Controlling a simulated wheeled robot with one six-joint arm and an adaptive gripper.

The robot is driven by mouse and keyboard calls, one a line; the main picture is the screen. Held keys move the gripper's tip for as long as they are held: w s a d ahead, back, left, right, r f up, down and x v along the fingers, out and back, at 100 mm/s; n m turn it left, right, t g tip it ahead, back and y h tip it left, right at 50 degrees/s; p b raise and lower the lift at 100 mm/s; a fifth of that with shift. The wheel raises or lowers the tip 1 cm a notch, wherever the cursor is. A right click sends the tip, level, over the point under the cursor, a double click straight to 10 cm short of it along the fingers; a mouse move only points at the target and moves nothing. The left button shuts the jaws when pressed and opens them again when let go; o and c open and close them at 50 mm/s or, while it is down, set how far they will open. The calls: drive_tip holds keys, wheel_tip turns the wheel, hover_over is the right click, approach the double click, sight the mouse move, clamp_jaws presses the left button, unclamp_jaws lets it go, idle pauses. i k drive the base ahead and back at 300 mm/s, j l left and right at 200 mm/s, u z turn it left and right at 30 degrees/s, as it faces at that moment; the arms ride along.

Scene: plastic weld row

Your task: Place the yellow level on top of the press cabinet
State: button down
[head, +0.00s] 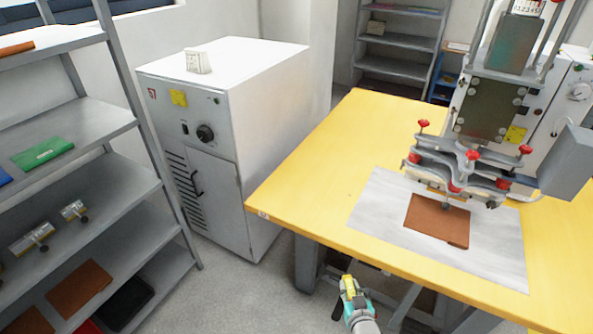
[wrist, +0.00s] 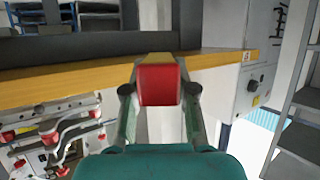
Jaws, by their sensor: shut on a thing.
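My gripper (head: 349,287) is low at the front edge of the yellow table, in the lower middle of the head view. It is shut on the yellow level (head: 348,284), of which only a small yellow part shows there. In the wrist view the level's red end (wrist: 159,85) sits between the two fingers, with a bit of yellow above it; the rest is hidden. The press cabinet (head: 180,127) is the white cabinet left of the table, apart from my gripper. Its flat top (head: 250,62) bears a small white box (head: 198,61) near the front left.
The yellow table (head: 310,170) stands between cabinet and press. The weld press (head: 480,150) stands on it, with a brown sheet (head: 437,221) on a pale mat (head: 375,215). A grey shelf (head: 90,125) stands at the left. Much of the cabinet top is clear.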

sight(221, 78)
drive_tip(key=i+j+u, duration=0.25)
drive_tip(key=i+j, duration=0.25)
drive_tip(key=i+j+u, duration=0.3)
drive_tip(key=i, duration=0.3)
drive_tip(key=j, duration=0.1)
